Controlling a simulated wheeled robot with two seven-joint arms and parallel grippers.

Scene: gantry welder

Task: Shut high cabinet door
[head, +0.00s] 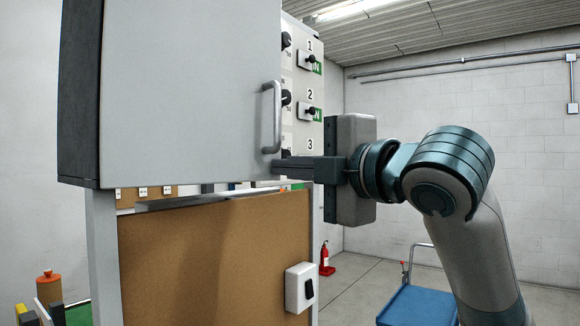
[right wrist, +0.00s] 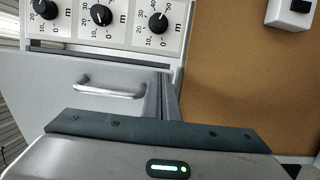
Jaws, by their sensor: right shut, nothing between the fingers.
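The high cabinet's grey door (head: 190,90) fills the upper left of the head view, with the cabinet's dark side wall (head: 80,90) at its left. A bar handle (head: 272,115) is at the door's right edge; the handle also shows in the right wrist view (right wrist: 110,90). My left gripper is not in view.
A panel with numbered knobs (head: 302,90) stands right of the door; knobs also show in the right wrist view (right wrist: 102,15). Below is a brown board (head: 215,255) with a white switch box (head: 299,288). A blue cart (head: 418,305) and fire extinguisher (head: 326,262) stand behind.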

